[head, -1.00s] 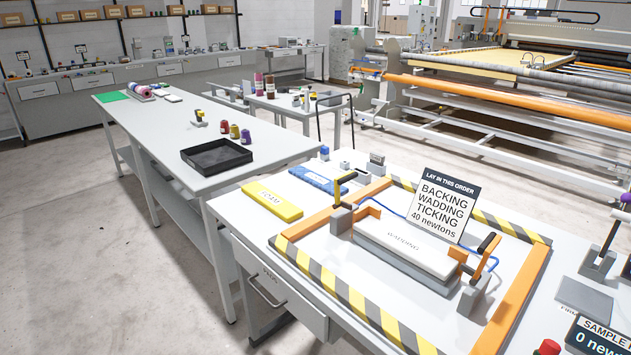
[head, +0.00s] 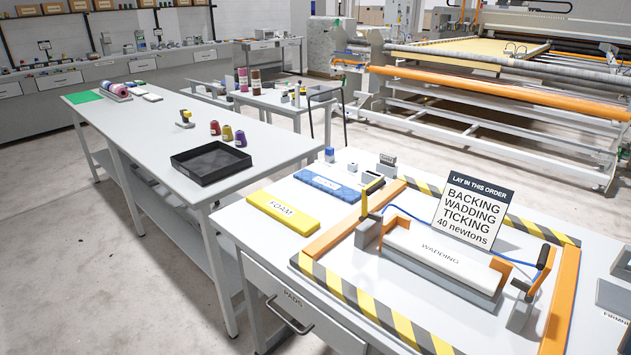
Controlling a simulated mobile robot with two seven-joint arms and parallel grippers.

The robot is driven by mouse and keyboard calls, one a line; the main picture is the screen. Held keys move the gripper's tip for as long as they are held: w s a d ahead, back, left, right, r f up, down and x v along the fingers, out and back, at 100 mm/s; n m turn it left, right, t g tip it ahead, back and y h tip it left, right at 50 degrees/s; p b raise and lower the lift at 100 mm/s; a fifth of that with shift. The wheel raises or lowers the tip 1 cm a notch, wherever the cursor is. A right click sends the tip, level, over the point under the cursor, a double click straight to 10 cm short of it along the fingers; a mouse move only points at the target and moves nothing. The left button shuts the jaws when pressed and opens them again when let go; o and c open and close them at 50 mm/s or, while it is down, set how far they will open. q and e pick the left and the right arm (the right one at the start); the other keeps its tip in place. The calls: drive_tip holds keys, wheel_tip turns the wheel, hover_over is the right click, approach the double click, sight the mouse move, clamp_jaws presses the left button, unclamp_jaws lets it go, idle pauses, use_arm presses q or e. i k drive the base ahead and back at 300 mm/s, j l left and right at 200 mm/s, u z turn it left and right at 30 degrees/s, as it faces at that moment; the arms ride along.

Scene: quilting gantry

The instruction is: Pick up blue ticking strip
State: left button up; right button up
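The blue ticking strip (head: 331,183) lies flat on the white table, behind the yellow foam strip (head: 283,212) and left of the orange frame. A label is on its top, too small to read. A white strip marked WADDING (head: 440,253) lies in the grey holder (head: 430,275) inside the frame. Neither of my grippers is in the head view.
The orange frame (head: 329,233) has striped hazard borders and clamps with black handles (head: 543,256) at the holder's ends. A sign (head: 474,209) stands behind the holder. Small blocks (head: 386,165) stand behind the blue strip. A black tray (head: 211,162) sits on the left table.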

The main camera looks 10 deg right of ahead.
sight(349, 195)
drive_tip(key=i+j, duration=0.2)
drive_tip(key=j, duration=0.15)
drive_tip(key=i+j, duration=0.2)
drive_tip(key=j, duration=0.15)
drive_tip(key=i+j+z, duration=0.1)
drive_tip(key=j, duration=0.25)
drive_tip(key=i+j, duration=0.5)
drive_tip(key=j, duration=0.2)
drive_tip(key=z, duration=0.05)
